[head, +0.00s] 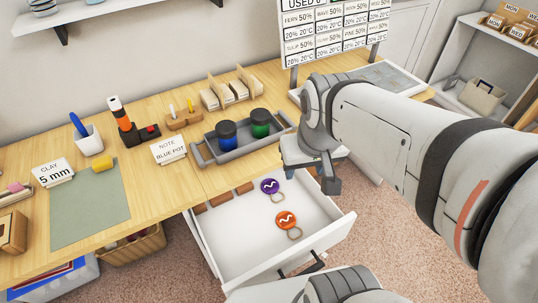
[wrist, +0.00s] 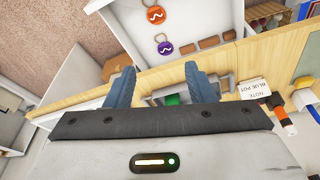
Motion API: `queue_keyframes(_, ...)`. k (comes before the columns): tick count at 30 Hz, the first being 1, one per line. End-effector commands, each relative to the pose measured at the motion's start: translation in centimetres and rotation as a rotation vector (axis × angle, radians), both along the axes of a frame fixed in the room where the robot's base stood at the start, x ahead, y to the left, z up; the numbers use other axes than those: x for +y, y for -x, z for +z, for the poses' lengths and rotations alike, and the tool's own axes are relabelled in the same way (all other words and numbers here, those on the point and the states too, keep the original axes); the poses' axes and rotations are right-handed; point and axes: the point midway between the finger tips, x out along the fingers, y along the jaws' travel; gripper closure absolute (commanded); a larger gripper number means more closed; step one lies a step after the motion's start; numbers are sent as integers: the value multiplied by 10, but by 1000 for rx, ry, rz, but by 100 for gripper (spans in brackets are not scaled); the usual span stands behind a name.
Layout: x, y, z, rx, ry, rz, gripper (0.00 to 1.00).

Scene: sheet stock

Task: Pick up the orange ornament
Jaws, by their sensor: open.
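The orange ornament (head: 285,220) is a round disc with a white squiggle and a ring. It lies flat in the open white drawer (head: 232,245), towards its front. It also shows at the top of the wrist view (wrist: 156,14). A purple ornament (head: 270,186) of the same kind lies behind it in the drawer. My gripper (head: 328,184) is above the back right part of the drawer, apart from both ornaments. In the wrist view its two blue fingers (wrist: 158,88) are spread wide with nothing between them.
Several brown blocks (head: 222,199) line the drawer's back edge. The drawer's white walls surround the ornaments.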

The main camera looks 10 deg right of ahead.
Motion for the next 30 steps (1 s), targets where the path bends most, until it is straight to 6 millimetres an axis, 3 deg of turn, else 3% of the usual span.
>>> queue_keyframes(2, 0, -10, -29, 20, 2, 7, 44)
queue_keyframes(3, -15, -18, -44, 33, 0, 14, 41)
queue_keyframes(4, -18, -24, -58, 44, 1, 18, 38)
queue_keyframes(15, -16, -105, -256, 180, 10, 82, 9)
queue_keyframes(18, -16, -118, -301, 208, 12, 96, 9)
queue_keyframes(21, -16, -128, -337, 230, 13, 107, 9)
queue_keyframes(24, -15, -133, -360, 244, 13, 115, 9)
queue_keyframes(30, -15, -137, -383, 255, 13, 120, 9)
